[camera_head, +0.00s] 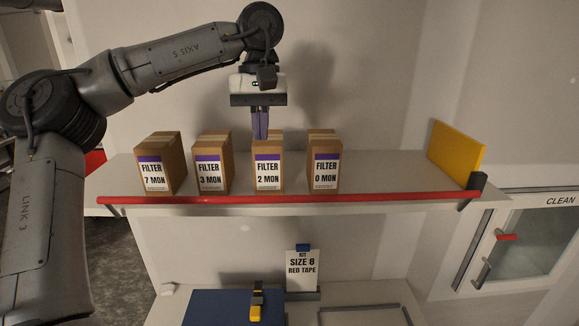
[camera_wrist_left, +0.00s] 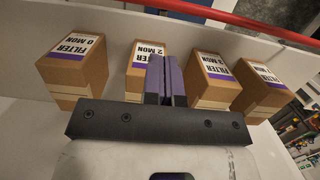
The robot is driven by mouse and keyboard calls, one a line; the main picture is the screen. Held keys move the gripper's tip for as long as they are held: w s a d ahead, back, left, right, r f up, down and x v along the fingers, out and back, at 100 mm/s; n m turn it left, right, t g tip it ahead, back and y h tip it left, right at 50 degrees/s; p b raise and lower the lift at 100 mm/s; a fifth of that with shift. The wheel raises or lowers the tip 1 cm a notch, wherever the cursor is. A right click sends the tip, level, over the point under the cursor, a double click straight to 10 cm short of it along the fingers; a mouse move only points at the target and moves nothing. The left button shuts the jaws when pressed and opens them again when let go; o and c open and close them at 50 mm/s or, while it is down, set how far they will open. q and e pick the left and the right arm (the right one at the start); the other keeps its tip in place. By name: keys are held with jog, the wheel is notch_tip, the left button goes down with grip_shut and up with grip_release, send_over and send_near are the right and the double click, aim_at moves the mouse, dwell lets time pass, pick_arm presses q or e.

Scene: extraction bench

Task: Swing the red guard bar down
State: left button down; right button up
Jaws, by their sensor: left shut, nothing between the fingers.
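The red guard bar (camera_head: 300,198) runs level along the front edge of the shelf in the head view, from its left end to a dark pivot block (camera_head: 478,181) at the right. It also shows in the left wrist view (camera_wrist_left: 245,24) at the upper right. My left gripper (camera_head: 260,136) is shut and empty, pointing down at the top of the box marked FILTER 2 MON (camera_head: 268,170). Its purple fingers (camera_wrist_left: 167,70) overlap that box in the wrist view; I cannot tell whether they touch it. My right gripper is not in view.
Three more filter boxes stand on the shelf (camera_head: 385,172): 7 MON (camera_head: 156,170), 3 MON (camera_head: 210,172) and 0 MON (camera_head: 325,172). A yellow panel (camera_head: 455,147) stands at the shelf's right end.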

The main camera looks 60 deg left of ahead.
aim_at(263, 196)
pick_arm(q)
jog(key=shift+s+d+f+p, duration=0.1)
jog(key=shift+d+f+p, duration=0.15)
jog(key=shift+f, duration=1.35)
jog(key=shift+s+d+f+p, duration=0.15)
jog(key=shift+d+f, duration=0.05)
jog(key=shift+f, duration=1.45)
jog(key=shift+s+d+f+p, duration=0.1)
jog(key=shift+d+f+p, duration=0.15)
jog(key=shift+f, duration=1.35)
jog(key=shift+s+d+t+y+b, duration=0.25)
jog(key=shift+d+t+y+b, duration=0.15)
jog(key=shift+d+y+b, duration=0.25)
jog(key=shift+f+y+b, duration=0.1)
jog(key=shift+y+b, duration=0.15)
jog(key=shift+b, duration=0.1)
